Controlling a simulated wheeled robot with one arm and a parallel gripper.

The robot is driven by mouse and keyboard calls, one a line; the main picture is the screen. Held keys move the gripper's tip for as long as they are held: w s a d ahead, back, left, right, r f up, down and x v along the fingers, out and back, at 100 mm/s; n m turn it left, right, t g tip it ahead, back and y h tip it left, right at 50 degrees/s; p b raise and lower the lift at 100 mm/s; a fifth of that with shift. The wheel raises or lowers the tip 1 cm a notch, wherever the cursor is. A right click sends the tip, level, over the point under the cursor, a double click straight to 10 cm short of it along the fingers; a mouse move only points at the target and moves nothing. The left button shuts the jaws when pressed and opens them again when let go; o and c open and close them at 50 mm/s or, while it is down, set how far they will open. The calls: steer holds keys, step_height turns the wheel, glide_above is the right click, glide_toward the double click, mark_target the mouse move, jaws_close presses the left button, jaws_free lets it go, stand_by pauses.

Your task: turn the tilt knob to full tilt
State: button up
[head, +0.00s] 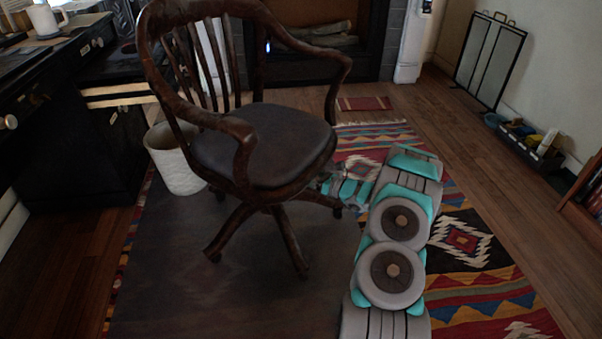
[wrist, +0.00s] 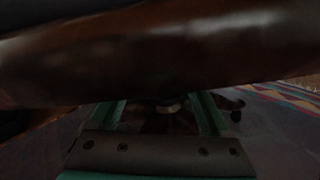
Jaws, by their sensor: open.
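A dark wooden swivel armchair (head: 270,145) with a dark seat stands on the rug. My arm reaches in from the right, and my gripper (head: 325,186) is at the seat's right edge, low beside the base, partly hidden by the chair. In the wrist view the wooden seat edge (wrist: 150,55) fills the top, just above my gripper (wrist: 163,108). Its two green fingers are apart. Between them, farther in under the seat, shows a small brass-coloured piece (wrist: 172,106), perhaps the tilt knob; it is too dark to tell its setting. I see no contact with it.
A dark desk (head: 80,140) is at left, with a pale wastebasket (head: 174,160) beside the chair. Chair legs (head: 290,245) spread below the seat. A fireplace (head: 315,45) is behind. A black tray (head: 530,147) lies by the right wall.

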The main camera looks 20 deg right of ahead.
jaws_close()
stand_by(0.5)
steer(key=shift+a+f, duration=0.1)
steer(key=n+b, duration=0.2)
steer(key=b, duration=0.1)
steer(key=shift+f+n, duration=0.15)
steer(key=shift+n, duration=0.25)
steer(key=n+b, duration=0.2)
steer(key=n, duration=0.1)
steer(key=shift+b, duration=0.4)
steer(key=shift+n+b, duration=0.85)
steer(key=shift+n, duration=0.05)
